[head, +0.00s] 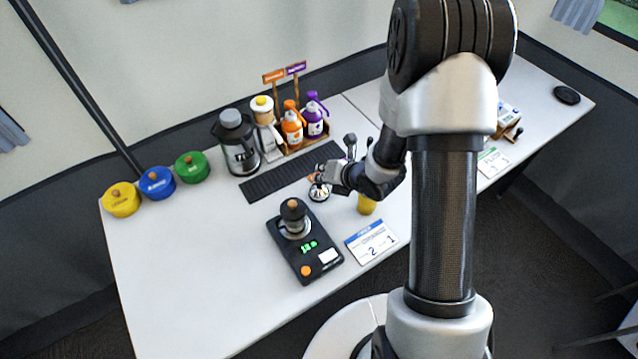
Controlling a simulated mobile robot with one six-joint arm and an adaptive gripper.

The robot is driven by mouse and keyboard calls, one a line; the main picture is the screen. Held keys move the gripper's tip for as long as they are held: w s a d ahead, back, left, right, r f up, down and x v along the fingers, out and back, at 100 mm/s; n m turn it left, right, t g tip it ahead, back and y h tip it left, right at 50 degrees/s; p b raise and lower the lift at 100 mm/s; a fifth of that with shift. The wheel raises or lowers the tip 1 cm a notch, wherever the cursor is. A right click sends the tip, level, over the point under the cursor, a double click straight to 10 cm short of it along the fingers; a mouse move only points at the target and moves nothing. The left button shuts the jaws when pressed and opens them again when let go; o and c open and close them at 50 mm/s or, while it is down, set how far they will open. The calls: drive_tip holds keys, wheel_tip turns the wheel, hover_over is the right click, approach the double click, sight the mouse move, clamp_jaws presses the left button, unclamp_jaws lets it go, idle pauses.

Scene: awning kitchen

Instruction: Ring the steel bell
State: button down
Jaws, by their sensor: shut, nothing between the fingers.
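The steel bell (319,194) is a small shiny dome on a dark base. It stands on the white table, just in front of the dark ribbed mat. My gripper (318,178) reaches in from the right, with its fingertips shut and empty directly over the top of the bell. The fingertips hide part of the bell's top, and I cannot tell whether they touch it.
A black scale (320,262) carrying a grinder-like device (295,218) stands in front. A yellow cup (366,205) and a card (370,241) are to the right. The mat (270,184), kettle (237,143) and bottles (292,126) stand behind. The table's front left is clear.

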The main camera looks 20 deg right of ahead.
sight(322, 185)
drive_tip(key=shift+f, duration=0.4)
idle(0.4)
drive_tip(key=shift+r, duration=0.8)
wheel_tip(322, 185, up, 5)
drive_tip(key=p, duration=0.3)
idle(0.4)
idle(0.7)
